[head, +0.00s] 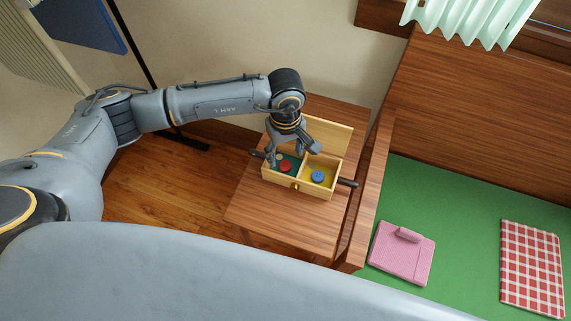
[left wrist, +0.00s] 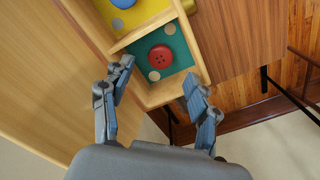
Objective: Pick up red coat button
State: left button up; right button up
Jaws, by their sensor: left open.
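The red coat button (head: 285,167) lies flat in the green-lined compartment of an open wooden box (head: 322,192). In the left wrist view the red coat button (left wrist: 162,56) has several small holes and lies between two pale discs. My left gripper (head: 288,160) is open above this compartment. In the left wrist view the fingers of my left gripper (left wrist: 157,85) are spread, with the button ahead of the gap between them and not touched. My right gripper is not in view.
A blue button (head: 317,176) lies in the yellow-lined compartment beside the green one. The box stands on a small wooden table (head: 290,228). At right, a green bed surface (head: 460,225) holds a pink clipboard-like item (head: 402,253) and a red checked cloth (head: 531,268).

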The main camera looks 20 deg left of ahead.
aim_at(285, 165)
pick_arm(q)
notch_tip(285, 165, down, 5)
jog(key=shift+r, duration=0.2)
jog(key=c, duration=0.9)
jog(key=shift+o, duration=0.2)
jog(key=shift+r, duration=0.1)
